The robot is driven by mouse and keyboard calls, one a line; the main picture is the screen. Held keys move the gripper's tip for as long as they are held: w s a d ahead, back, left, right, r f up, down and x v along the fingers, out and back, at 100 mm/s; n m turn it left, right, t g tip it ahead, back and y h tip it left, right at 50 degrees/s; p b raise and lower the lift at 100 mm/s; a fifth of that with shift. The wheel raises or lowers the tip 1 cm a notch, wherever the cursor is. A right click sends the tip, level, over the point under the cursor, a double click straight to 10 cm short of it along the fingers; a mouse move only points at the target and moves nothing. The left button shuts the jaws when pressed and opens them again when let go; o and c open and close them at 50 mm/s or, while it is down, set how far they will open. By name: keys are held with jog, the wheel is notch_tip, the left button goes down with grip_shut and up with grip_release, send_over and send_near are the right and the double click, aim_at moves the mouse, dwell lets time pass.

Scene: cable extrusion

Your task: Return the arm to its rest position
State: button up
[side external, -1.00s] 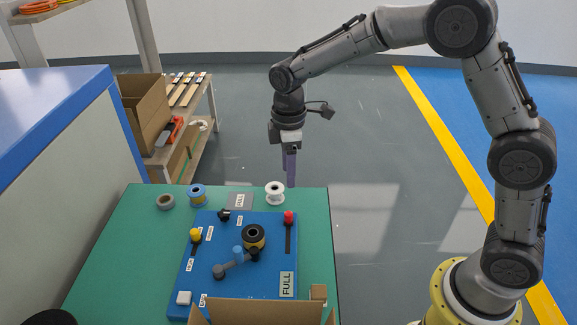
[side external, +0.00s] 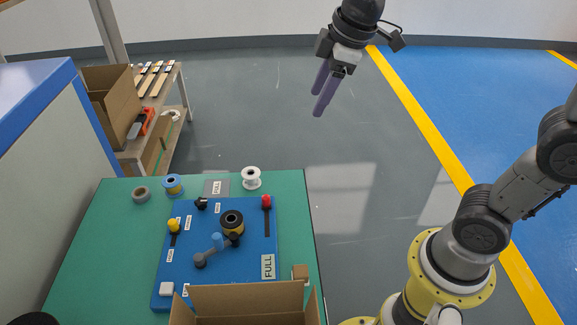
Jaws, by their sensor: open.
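My gripper (side external: 319,96) hangs at the top right of centre in the side external view, above the grey floor and well clear of the table. Its two long purple fingers point down and a little left. They are apart with nothing between them. The upper part of my arm runs out of the top of the picture. The blue panel (side external: 185,262) lies on the green table with a dark spool (side external: 232,221), a grey crank with a blue knob (side external: 209,249), a yellow knob (side external: 173,226) and a red knob (side external: 266,202).
The green table (side external: 100,262) also holds a white spool (side external: 251,178), a blue spool (side external: 173,185) and a grey ring (side external: 140,195). An open cardboard box (side external: 245,299) stands at the near edge. A shelf with a carton (side external: 108,101) stands behind.

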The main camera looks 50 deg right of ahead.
jog(key=s+d+f+m, duration=0.1)
jog(key=s+m, duration=0.3)
jog(key=s, duration=0.4)
jog(key=s+d+f+m+t, duration=0.1)
jog(key=s+f+m, duration=0.2)
jog(key=s, duration=0.6)
jog(key=shift+d+f+m+t, duration=0.2)
jog(key=shift+m+t, duration=0.1)
jog(key=shift+m, duration=0.4)
